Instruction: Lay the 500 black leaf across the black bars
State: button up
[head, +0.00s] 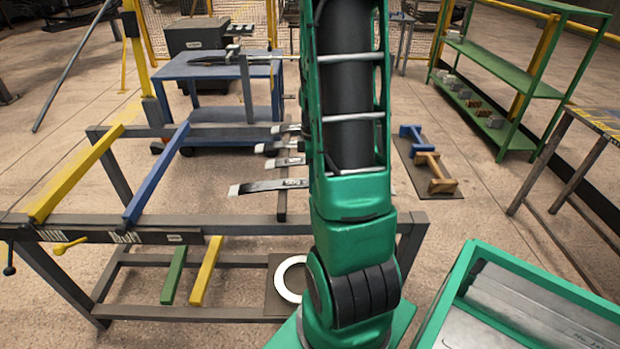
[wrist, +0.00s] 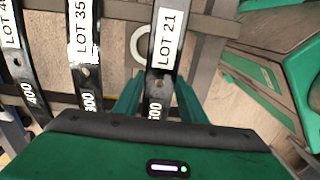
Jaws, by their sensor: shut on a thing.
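My gripper (wrist: 158,98) is shut on a black leaf (wrist: 157,85) with a white LOT 21 label; its stamped number is partly hidden by my gripper body and I read only its last zeros. In the head view my arm hides the gripper; the front leaf (head: 262,187) there, with a pale tip, looks like the same one. I cannot tell if it is lifted. Two other black leaves lie to its left in the wrist view: LOT 35 (wrist: 84,75) and one stamped 400 (wrist: 22,70). Dark bars of the rack (head: 250,228) run under and beside the leaves.
A yellow bar (head: 75,175) and a blue bar (head: 157,173) lie across the rack at left. A white ring (head: 291,278) sits on the lower shelf. A green-rimmed bin (head: 463,265) stands at right, a blue cart (head: 215,68) behind. Open rack space lies left of the leaves.

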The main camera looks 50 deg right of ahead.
jog(key=shift+f, duration=0.2)
jog(key=o, duration=1.2)
jog(key=shift+o, duration=0.2)
notch_tip(320, 180, up, 11)
jog(key=shift+f, duration=0.15)
jog(key=shift+w, duration=0.1)
jog(key=s+a+r+m, duration=0.2)
jog(key=s+a+m, duration=0.5)
jog(key=a, duration=0.1)
jog(key=s+a+r+m, duration=0.1)
jog(key=s+a+m, duration=0.5)
jog(key=a+m, duration=0.1)
jog(key=shift+s+a+r, duration=0.35)
jog(key=shift+a+r, duration=0.05)
jog(key=shift+a, duration=0.45)
